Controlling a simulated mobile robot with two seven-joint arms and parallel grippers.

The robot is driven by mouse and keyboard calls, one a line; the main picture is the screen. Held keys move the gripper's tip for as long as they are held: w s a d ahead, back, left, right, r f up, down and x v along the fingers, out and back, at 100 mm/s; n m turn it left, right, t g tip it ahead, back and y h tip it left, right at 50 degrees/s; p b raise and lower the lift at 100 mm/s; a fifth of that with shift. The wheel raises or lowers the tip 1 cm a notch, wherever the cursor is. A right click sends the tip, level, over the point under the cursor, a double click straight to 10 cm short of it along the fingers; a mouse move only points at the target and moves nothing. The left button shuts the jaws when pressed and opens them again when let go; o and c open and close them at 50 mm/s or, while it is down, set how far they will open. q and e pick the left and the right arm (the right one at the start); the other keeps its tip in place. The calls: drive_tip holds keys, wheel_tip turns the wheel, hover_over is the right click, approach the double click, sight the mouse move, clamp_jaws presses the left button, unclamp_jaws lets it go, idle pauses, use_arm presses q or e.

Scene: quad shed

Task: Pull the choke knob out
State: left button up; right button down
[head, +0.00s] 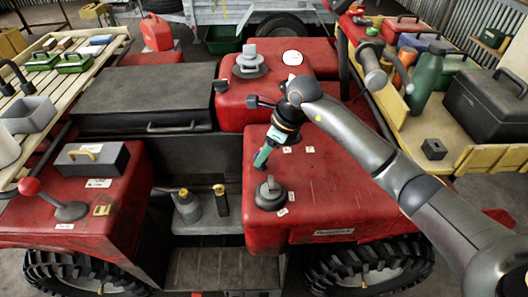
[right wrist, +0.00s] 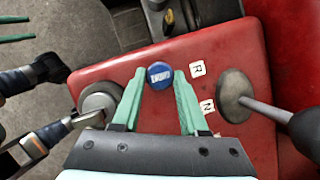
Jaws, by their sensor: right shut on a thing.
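The choke knob (right wrist: 160,75) is a round blue cap with small white lettering in the right wrist view, on the red panel (right wrist: 215,145). My right gripper (right wrist: 160,84) has its green fingertips on both sides of the cap and is shut on it. In the head view my right gripper (head: 263,156) reaches down over the red body, and the knob is hidden there. How far the knob stands out cannot be told. Two green bars at the wrist view's upper left edge look like my left gripper's fingers (right wrist: 15,28), apart and empty.
Labels R (right wrist: 197,68) and N (right wrist: 207,106) lie right of the knob, near a lever on a round grey base (right wrist: 235,95). Another round base (right wrist: 100,98) stands at left. In the head view, a grey toolbox (head: 92,163) and red-ball lever (head: 70,210) stand left.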

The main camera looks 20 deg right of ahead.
drive_tip(key=shift+r, duration=0.15)
wheel_tip(320, 180, up, 3)
drive_tip(key=shift+f+p, duration=0.2)
drive_tip(key=shift+p, duration=0.45)
drive_tip(key=shift+w+f, duration=0.1)
drive_tip(key=c, duration=0.7)
unclamp_jaws()
drive_tip(key=shift+o, duration=1.3)
drive_tip(key=v, duration=1.2)
drive_tip(key=shift+r+b, duration=0.25)
drive_tip(key=shift+b, duration=0.1)
